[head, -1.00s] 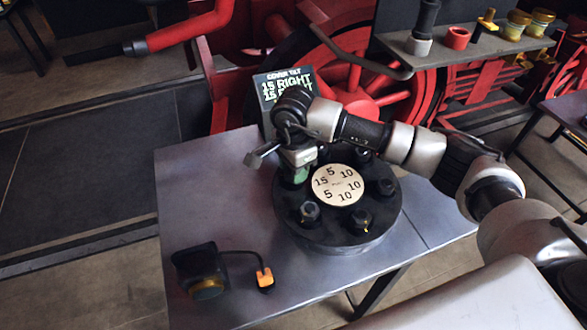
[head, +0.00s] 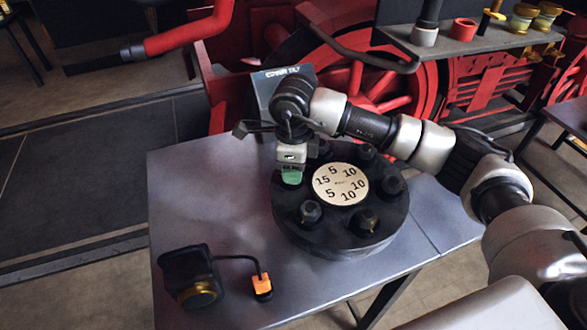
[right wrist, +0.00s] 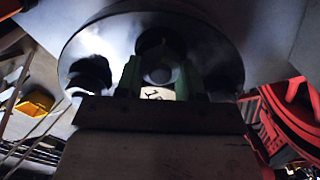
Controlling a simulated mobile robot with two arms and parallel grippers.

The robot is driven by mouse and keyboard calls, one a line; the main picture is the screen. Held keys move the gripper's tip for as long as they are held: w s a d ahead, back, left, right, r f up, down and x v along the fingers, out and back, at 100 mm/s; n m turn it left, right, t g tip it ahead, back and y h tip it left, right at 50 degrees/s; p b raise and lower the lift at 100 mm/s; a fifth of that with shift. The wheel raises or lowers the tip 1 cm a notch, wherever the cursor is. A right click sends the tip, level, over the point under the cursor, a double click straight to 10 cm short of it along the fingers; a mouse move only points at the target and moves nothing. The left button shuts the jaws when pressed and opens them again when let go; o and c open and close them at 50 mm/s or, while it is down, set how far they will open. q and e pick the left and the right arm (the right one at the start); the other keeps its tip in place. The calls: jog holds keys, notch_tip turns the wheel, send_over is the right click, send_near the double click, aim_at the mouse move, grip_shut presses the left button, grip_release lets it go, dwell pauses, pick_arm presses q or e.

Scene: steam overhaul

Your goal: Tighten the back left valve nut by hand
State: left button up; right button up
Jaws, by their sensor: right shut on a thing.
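The round black valve cover (head: 333,238) lies on the grey metal table. A pale disc (head: 341,184) in its middle carries the numbers 5, 10 and 15. Black nuts stand around its rim, such as the front left nut (head: 310,213) and the front nut (head: 363,220). My right gripper (head: 291,178), with green fingertips, points down at the cover's back left, beside the number 15. It is shut on the back left valve nut, which the gripper hides in the head view. In the right wrist view the nut (right wrist: 160,70) shows between the green fingers (right wrist: 161,78). My left gripper is out of view.
A display panel marked COVER TILT (head: 270,85) stands behind the cover, partly hidden by my right arm. A black box (head: 190,275) with a cable to an orange-topped piece (head: 262,284) lies at the table's front left. A shelf (head: 470,48) with parts is at the back right.

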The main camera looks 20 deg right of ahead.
jog(key=shift+m, duration=0.3)
jog(key=o, duration=0.9)
jog(key=shift+o, duration=0.2)
jog(key=shift+r, duration=0.1)
notch_tip(320, 180, up, 11)
jog(key=b, duration=0.1)
jog(key=shift+f, duration=0.25)
